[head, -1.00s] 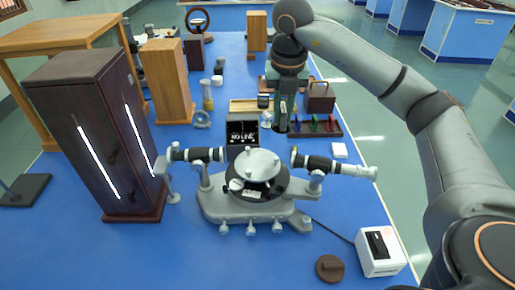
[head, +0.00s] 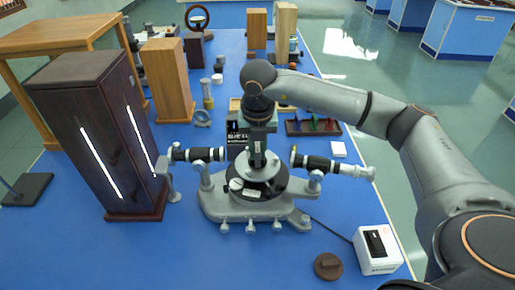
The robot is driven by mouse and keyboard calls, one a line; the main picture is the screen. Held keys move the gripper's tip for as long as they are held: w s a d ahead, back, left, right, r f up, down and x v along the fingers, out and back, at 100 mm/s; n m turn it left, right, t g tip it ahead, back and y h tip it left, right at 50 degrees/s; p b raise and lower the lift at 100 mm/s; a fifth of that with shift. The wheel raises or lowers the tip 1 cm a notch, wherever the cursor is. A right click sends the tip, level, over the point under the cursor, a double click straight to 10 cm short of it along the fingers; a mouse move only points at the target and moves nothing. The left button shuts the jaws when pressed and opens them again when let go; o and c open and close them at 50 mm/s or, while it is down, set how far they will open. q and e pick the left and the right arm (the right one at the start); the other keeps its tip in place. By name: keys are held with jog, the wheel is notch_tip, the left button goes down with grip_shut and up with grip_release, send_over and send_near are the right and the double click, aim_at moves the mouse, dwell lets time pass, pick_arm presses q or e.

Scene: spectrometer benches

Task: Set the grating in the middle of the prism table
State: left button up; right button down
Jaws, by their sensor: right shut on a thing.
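The spectrometer (head: 228,207) stands on the blue bench. Its round prism table (head: 272,188) is at the centre and is partly covered by my right gripper. My right gripper (head: 257,163) points down over the middle of the prism table. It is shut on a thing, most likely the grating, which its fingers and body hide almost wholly. I cannot tell whether the held thing touches the table. My left gripper is not in view.
A telescope tube (head: 335,166) and a collimator tube (head: 196,154) flank the prism table. A tall dark lamp housing (head: 90,130) stands at left. A white box (head: 377,250) and a brown disc (head: 328,266) lie at front right. A rack (head: 314,127) is behind.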

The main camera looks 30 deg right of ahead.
aim_at(258, 151)
jog(key=shift+f, duration=0.2)
jog(key=c, duration=0.8)
grip_release()
jog(key=shift+r, duration=0.1)
jog(key=shift+c, duration=0.2)
jog(key=shift+r, duration=0.2)
notch_tip(258, 151, up, 12)
jog(key=s+a, duration=0.1)
jog(key=shift+s+b, duration=0.25)
jog(key=shift+b, duration=0.1)
jog(key=shift+f, duration=0.15)
